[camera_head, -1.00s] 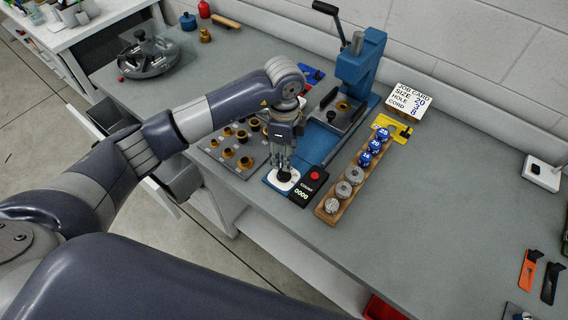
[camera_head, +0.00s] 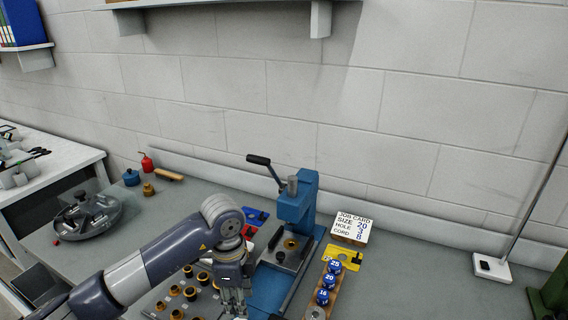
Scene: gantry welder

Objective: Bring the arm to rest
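My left arm comes in from the lower left. Its gripper (camera_head: 234,304) points down over the bench, in front of the blue lever press and beside the board of brass pieces. The fingertips are at the bottom edge of the picture, and I cannot tell whether they are apart. My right gripper is not in view.
A blue lever press (camera_head: 296,205) stands right of my gripper. A round metal tray (camera_head: 87,215) sits at the left. The bench at right is mostly clear.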

